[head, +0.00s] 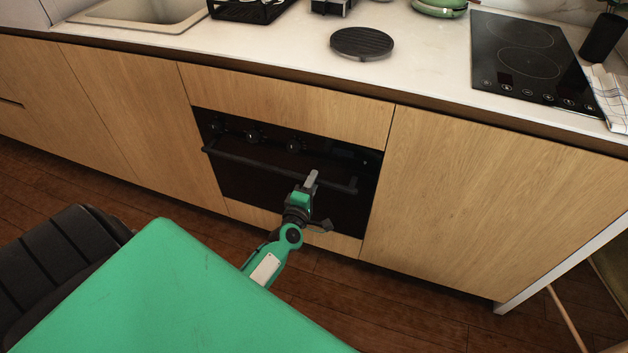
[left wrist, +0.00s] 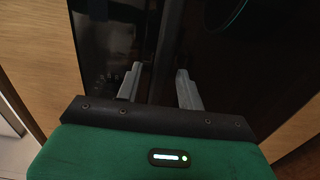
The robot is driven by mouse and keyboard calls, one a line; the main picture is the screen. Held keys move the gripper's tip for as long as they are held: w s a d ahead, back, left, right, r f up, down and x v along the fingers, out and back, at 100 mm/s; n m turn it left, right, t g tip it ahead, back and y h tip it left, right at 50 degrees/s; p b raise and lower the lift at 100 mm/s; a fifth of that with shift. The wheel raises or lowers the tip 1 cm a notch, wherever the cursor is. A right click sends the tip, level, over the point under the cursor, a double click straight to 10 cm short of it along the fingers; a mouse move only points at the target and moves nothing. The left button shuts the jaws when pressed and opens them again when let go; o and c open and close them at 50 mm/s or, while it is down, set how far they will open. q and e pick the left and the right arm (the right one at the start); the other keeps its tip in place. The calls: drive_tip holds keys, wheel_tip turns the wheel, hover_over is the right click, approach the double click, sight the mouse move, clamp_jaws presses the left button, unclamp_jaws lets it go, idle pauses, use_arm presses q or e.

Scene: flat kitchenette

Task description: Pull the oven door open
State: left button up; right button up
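The oven (head: 245,184) is built in below the counter. Its black door looks closed, with a dark horizontal bar handle (head: 258,163) across its upper part. My left gripper (head: 315,200) is in front of the door, near the right end of the handle. In the left wrist view my left gripper (left wrist: 159,85) has its two grey fingers apart. A dark bar, likely the handle (left wrist: 166,40), runs toward the gap between them; I cannot tell whether they touch it. My right gripper is not in view.
Control knobs (head: 253,136) line the oven above the handle. Wooden cabinet fronts (head: 480,205) flank it. The counter (head: 420,75) above holds a round black trivet (head: 362,42) and a cooktop (head: 528,60). Wooden floor (head: 400,300) lies clear before the oven's right side.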

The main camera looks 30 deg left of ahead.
use_arm(q)
drive_tip(key=shift+w+a, duration=0.15)
drive_tip(key=shift+w, duration=0.65)
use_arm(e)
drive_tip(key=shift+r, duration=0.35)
use_arm(q)
drive_tip(key=shift+c, duration=0.2)
clamp_jaws()
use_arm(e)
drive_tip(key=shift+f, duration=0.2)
use_arm(q)
drive_tip(key=shift+s+f+b, duration=0.2)
drive_tip(key=shift+b, duration=0.15)
